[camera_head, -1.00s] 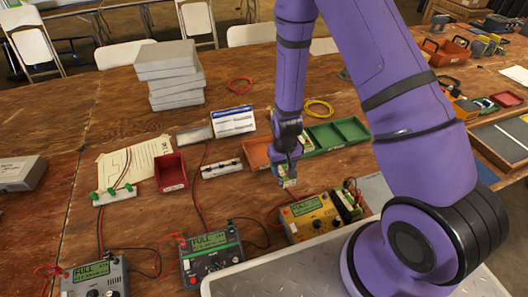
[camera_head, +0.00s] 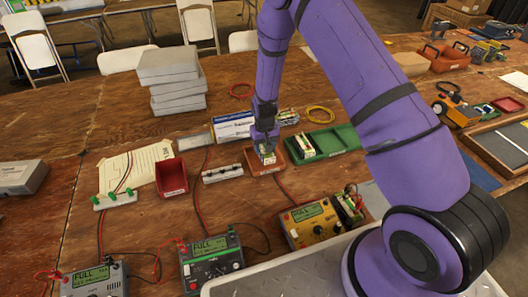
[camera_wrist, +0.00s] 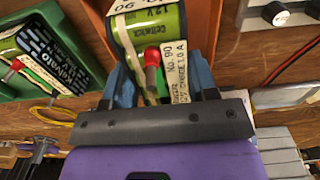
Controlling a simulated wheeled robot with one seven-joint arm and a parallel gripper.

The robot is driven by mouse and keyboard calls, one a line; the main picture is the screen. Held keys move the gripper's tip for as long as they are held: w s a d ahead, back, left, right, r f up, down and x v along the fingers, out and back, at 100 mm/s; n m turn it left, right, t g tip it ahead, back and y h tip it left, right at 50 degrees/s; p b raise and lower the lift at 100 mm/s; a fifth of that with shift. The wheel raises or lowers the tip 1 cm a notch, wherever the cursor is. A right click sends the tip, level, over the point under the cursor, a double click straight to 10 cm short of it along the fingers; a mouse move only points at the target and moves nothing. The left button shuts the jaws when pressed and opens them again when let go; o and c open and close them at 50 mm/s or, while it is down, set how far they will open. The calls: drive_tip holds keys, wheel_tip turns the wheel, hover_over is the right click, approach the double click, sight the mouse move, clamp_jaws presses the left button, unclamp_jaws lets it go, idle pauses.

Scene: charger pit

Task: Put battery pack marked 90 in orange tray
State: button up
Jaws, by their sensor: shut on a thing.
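My gripper (camera_head: 266,150) is shut on a green battery pack (camera_head: 268,158) with a white label. In the wrist view my gripper (camera_wrist: 158,85) has one finger on each side of the pack (camera_wrist: 150,40), whose label reads No. 90. A red-capped terminal shows on it. The orange tray (camera_head: 255,171) is on the table, and the pack is over or just inside it. I cannot tell whether the pack touches the tray floor. My gripper hides part of the tray.
A green tray (camera_head: 345,138) with another battery pack (camera_head: 303,145) stands directly right of the orange tray. A red bin (camera_head: 171,177) and a white terminal strip (camera_head: 222,173) are to the left. Meters, including a yellow one (camera_head: 311,223), stand in front, with loose leads.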

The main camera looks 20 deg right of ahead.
sight(264, 152)
drive_tip(key=shift+w+f, duration=0.25)
drive_tip(key=shift+w, duration=0.05)
drive_tip(key=shift+f, duration=1.5)
drive_tip(key=shift+f, duration=0.1)
drive_tip(key=o, duration=1.4)
drive_tip(key=shift+c, duration=0.2)
wheel_tip(264, 152, up, 12)
drive_tip(key=shift+r, duration=0.15)
